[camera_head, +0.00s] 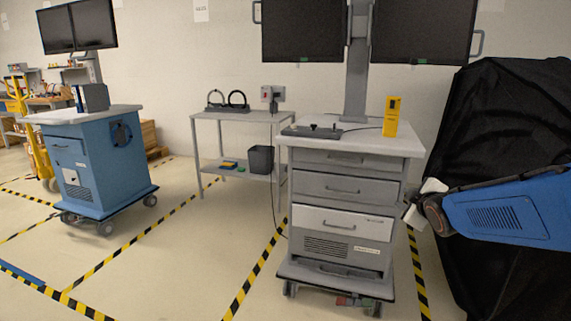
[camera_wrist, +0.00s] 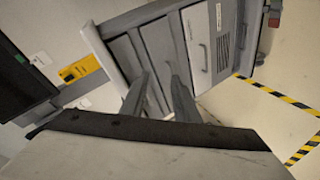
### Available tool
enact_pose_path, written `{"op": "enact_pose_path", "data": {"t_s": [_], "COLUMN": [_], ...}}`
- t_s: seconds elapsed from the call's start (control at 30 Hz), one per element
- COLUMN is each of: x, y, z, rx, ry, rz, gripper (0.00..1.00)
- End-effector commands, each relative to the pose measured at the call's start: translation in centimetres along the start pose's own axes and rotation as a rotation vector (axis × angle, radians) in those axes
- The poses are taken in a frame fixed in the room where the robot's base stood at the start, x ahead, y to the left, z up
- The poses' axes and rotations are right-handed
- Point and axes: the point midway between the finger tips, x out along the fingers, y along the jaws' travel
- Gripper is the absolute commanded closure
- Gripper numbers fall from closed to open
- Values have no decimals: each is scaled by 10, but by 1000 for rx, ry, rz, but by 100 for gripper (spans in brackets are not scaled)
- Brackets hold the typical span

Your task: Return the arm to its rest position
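My blue arm reaches in from the right edge of the head view. Its end, with my gripper (camera_head: 413,207), is beside the right side of the grey drawer cart (camera_head: 340,190). In the wrist view the two dark fingers of my gripper (camera_wrist: 158,75) stand apart with nothing between them. The cart's drawer fronts (camera_wrist: 200,40) show beyond the fingers. I cannot tell whether the gripper touches the cart.
A yellow device (camera_head: 391,116) stands on the cart top, below two dark monitors. A black-covered bulk (camera_head: 480,120) is behind my arm. A grey side table (camera_head: 245,116) and a blue cart (camera_head: 100,165) stand left. Striped floor between them is open.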

Motion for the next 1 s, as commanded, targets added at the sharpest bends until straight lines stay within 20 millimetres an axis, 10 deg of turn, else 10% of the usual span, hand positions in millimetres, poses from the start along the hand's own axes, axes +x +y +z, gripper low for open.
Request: {"op": "enact_pose_path", "data": {"t_s": [0.7, 1.0], "x": [-246, -299], "y": [-170, -213], "z": [68, 78], "rx": [795, 921], "ry": [-540, -661], "rz": [-353, -438], "gripper": [72, 72]}}
